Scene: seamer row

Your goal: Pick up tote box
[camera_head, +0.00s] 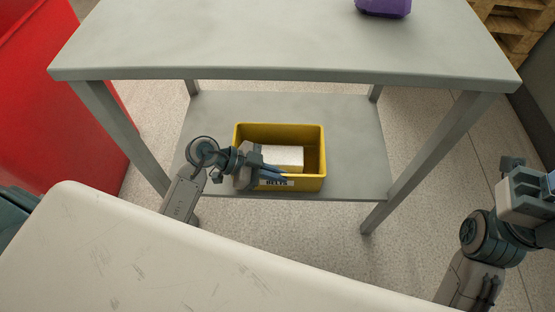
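The yellow tote box (314,184) stands on the lower shelf (352,150) of a grey metal table. A label on its front wall reads "BELTS", and a whitish block (284,156) lies inside. My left gripper (284,174) is at the tote's front left, its blue fingers over the front wall just above the label. It hides part of the front rim. I cannot tell whether the fingers touch the tote or how far apart they are. My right gripper (545,184) is at the right edge, partly cut off, away from the tote.
The grey table's top (280,40) overhangs the shelf, with its legs on both sides. A purple object (384,6) sits on the top. A red bin (60,100) is at left, wooden pallets (515,25) at back right. A pale scuffed surface (180,260) fills the foreground.

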